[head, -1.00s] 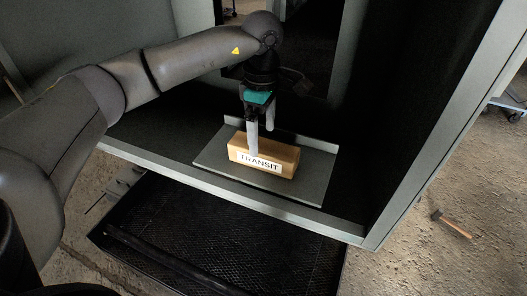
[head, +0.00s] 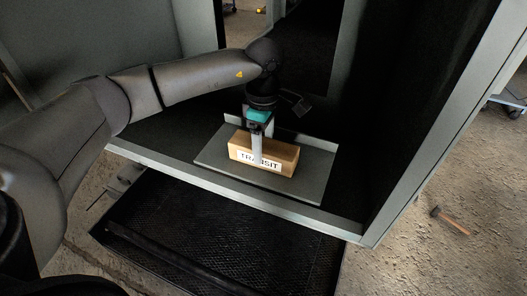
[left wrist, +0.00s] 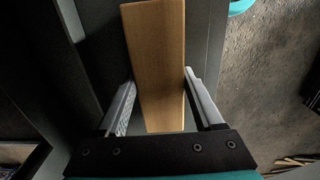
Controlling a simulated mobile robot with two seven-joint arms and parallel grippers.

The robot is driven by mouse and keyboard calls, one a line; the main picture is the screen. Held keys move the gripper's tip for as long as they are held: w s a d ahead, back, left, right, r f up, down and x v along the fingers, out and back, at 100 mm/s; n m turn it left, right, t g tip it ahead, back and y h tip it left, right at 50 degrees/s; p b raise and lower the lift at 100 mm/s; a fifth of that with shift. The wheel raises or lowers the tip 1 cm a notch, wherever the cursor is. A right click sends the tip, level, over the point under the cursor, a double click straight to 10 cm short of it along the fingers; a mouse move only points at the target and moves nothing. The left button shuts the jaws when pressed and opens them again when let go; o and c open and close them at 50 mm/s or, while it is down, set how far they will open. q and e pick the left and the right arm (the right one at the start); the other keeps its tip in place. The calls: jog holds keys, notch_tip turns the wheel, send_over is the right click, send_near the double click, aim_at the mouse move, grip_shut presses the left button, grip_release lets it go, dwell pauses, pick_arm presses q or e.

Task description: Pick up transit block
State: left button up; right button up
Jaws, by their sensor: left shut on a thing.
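The transit block (head: 284,157) is a tan wooden block with a white TRANSIT label on its near face. It lies on a grey plate (head: 310,180) with a raised back edge, inside the enclosure. My left gripper (head: 257,152) is lowered over the block from above, one finger in front of the label and hiding part of its letters. In the left wrist view the block (left wrist: 158,60) lies between the two fingers of the gripper (left wrist: 158,90), which is shut on it. The block appears to rest on the plate. My right gripper is not in view.
The enclosure's front sill (head: 190,172) and right post (head: 440,130) frame the opening. A black mesh tray (head: 230,240) lies below the sill. A hammer (head: 450,221) lies on the floor at the right.

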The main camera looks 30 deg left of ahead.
pick_arm(q)
grip_shut()
jog(key=shift+r, duration=0.15)
